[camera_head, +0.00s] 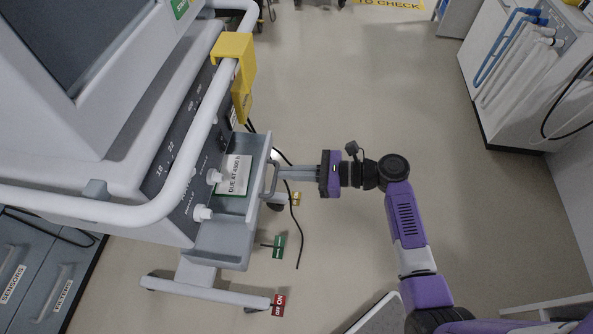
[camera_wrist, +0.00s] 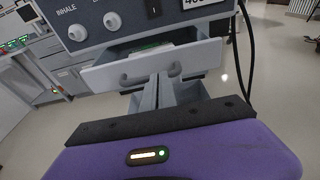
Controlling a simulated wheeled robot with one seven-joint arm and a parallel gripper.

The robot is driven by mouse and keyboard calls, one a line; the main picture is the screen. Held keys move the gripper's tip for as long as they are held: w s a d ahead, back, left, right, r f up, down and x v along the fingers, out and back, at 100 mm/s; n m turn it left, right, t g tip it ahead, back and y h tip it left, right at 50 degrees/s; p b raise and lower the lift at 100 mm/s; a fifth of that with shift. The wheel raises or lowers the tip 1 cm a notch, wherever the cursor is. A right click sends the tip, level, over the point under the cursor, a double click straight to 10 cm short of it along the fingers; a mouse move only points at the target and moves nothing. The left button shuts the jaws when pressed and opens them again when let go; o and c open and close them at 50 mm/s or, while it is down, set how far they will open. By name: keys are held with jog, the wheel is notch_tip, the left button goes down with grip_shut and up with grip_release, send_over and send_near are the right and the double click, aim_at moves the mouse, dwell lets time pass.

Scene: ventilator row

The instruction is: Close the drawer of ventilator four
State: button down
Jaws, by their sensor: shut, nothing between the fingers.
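The ventilator (camera_head: 150,120) stands at the left on a white wheeled stand; I cannot read a number four on it. Its grey drawer (camera_head: 222,243) is pulled out below the front panel and open at the top, with a card reading "DUE AT 1500" (camera_head: 233,172) in it. The drawer front with its bar handle (camera_wrist: 150,70) faces me in the wrist view. My gripper (camera_head: 281,172) is shut and empty, pointing left at the handle. Its fingertips (camera_wrist: 163,82) are at the drawer front by the handle; I cannot tell whether they touch.
A white rail (camera_head: 190,165) runs around the ventilator, with a yellow clip (camera_head: 234,47) on it. A black cable (camera_head: 294,225) hangs to the floor by the drawer. A red tag (camera_head: 278,304) and a green tag (camera_head: 279,246) sit low. A white cabinet (camera_head: 500,100) stands right. Open floor lies between.

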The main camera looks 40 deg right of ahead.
aim_at(249, 170)
jog(key=x, duration=0.3)
jog(key=r+p+x, duration=0.1)
jog(key=x, duration=0.2)
jog(key=r+p+x, duration=0.1)
jog(key=x, duration=0.3)
jog(key=shift+w+a, duration=0.15)
jog(key=shift+a, duration=0.15)
